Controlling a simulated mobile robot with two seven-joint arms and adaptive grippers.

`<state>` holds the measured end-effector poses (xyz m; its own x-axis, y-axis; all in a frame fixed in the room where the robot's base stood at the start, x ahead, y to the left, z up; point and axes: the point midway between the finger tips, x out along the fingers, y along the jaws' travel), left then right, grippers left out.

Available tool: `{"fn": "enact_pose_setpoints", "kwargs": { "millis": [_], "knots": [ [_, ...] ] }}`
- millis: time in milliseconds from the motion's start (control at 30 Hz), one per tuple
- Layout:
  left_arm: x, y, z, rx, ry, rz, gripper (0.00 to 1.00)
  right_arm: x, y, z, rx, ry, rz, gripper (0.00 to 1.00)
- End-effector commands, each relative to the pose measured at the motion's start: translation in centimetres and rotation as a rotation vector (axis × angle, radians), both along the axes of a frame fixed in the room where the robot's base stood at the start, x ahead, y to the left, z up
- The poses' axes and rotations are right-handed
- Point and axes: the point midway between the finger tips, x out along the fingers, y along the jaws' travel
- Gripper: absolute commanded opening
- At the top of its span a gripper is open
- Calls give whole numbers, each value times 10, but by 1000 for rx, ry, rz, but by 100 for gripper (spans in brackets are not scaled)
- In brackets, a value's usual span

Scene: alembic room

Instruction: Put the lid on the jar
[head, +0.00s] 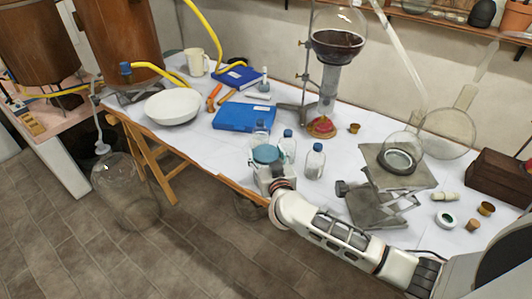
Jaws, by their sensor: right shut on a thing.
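A round teal lid (265,154) shows at the end of my right gripper (265,168), near the table's front edge. My right gripper is shut on it; the fingertips are small and partly hidden by the gripper's body. No jar can be told with certainty; one under or behind the lid would be hidden. Small clear bottles with blue caps stand close by: one behind the lid (260,134), one to its right (287,147) and one further right (315,162). My left gripper is not in view.
A blue case (245,117) and a white bowl (173,107) lie further back on the white table. A glass flask on a stand (338,40) rises behind. A grey lab jack (397,165) stands to the right. A large glass vessel (125,195) stands on the floor at left.

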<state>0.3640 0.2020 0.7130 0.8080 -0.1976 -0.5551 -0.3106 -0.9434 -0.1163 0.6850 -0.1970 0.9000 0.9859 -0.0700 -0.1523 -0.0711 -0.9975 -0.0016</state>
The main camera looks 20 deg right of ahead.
Motion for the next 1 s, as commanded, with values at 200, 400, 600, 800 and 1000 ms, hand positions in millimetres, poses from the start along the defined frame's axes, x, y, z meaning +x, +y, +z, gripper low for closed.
{"fn": "enact_pose_setpoints", "kwargs": {
  "millis": [200,400,600,800,1000],
  "knots": [
    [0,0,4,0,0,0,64,0,0,0,-2,0,0,31],
    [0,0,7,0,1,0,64,0,0,-2,-1,0,0,31],
    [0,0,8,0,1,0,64,0,0,-3,-1,0,1,31],
    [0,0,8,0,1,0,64,0,0,-3,-1,0,1,31],
    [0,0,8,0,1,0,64,0,0,-3,-1,0,0,78]
  ]
}}
